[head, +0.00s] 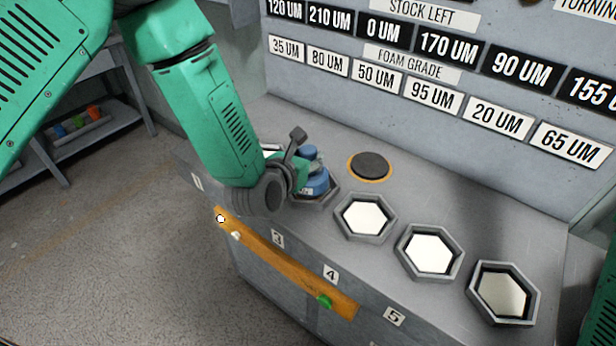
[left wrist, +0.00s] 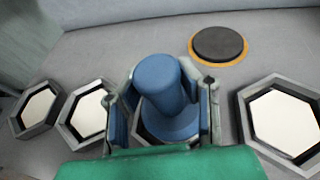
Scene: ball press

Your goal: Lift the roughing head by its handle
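The roughing head is blue, with a round cylindrical handle standing up from a wider base. In the head view the blue roughing head (head: 317,182) sits in a hexagonal tray on the bench, partly hidden by my left gripper. In the left wrist view its handle (left wrist: 160,85) stands upright between the fingers. My left gripper (head: 303,174) is low over the tray, its fingers on either side of the handle; it also shows in the left wrist view (left wrist: 162,100). Gaps show between handle and fingers, so it looks open. My right gripper is out of view.
Three hexagonal trays with pale insides (head: 365,218), (head: 430,251), (head: 503,294) stand in a row to the right. A dark disc with an orange rim (head: 370,167) lies behind. An orange strip (head: 285,262) runs along the bench front. A label wall (head: 440,80) rises behind.

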